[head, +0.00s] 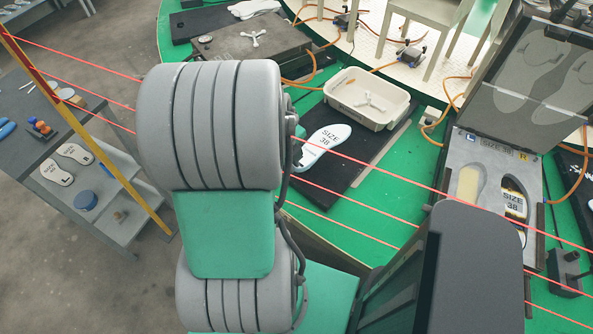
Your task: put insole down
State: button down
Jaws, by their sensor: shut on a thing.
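A white insole (326,141) marked SIZE 38 shows right beside my arm, over a black mat (347,184) on the green carousel top. Its near left end meets the edge of my arm, and I cannot tell whether it touches the mat.
Red lines cross the view. A grey side table (110,228) holds two insoles.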

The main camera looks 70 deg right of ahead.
jog(key=b, duration=0.2)
send_over(292, 175)
jog(key=f, duration=0.4)
jog(key=shift+s+a+f, duration=0.15)
jog(key=shift+a+f, duration=0.05)
jog(key=shift+a, duration=0.05)
jog(key=b+x, duration=0.2)
jog(key=x, duration=0.1)
jog(key=shift+w+f, duration=0.25)
jog(key=shift+f, duration=0.1)
jog(key=shift+r, duration=0.15)
jog(key=c, duration=2)
grip_release()
jog(key=o, duration=0.5)
jog(key=shift+a, duration=0.1)
